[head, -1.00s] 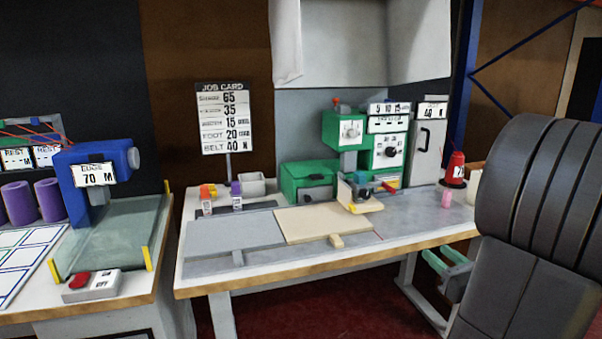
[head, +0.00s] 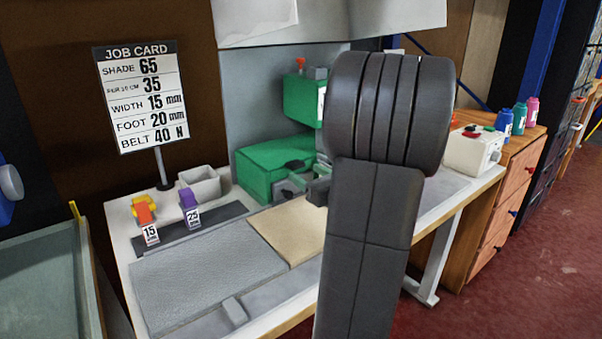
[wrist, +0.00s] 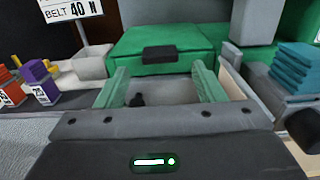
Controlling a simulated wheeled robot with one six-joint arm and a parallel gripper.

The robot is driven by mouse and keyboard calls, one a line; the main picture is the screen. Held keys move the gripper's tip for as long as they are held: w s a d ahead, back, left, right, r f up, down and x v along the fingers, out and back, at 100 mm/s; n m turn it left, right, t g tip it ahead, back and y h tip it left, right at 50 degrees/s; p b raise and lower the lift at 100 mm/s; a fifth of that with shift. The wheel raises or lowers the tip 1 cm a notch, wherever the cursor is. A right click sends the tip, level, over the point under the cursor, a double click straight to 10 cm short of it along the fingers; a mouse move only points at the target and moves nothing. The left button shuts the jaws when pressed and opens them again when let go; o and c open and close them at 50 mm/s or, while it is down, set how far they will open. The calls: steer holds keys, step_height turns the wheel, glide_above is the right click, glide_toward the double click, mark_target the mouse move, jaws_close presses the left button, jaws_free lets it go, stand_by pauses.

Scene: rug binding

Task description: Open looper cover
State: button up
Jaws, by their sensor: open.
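The looper cover is on the low green box (head: 268,165) at the left of the green machine, with a black handle (head: 294,164) on its front. It looks closed. In the wrist view the green cover (wrist: 190,40) is straight ahead, and its black handle (wrist: 159,53) sits above and between my fingertips. My gripper (wrist: 161,80) is open and empty, its two green fingers apart, in front of the box. I cannot tell any contact with the handle. In the head view my arm hides most of the machine and much of the gripper.
A grey tray (head: 201,185) and orange and purple tagged items (head: 189,198) are left of the box. A tan rug piece (head: 290,232) and a grey panel (head: 205,280) lie in front. Teal blocks (wrist: 297,66) are at right in the wrist view.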

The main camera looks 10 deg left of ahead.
mark_target(299, 168)
steer(key=shift+x, duration=1.6)
steer(key=shift+r, duration=0.1)
jaws_close()
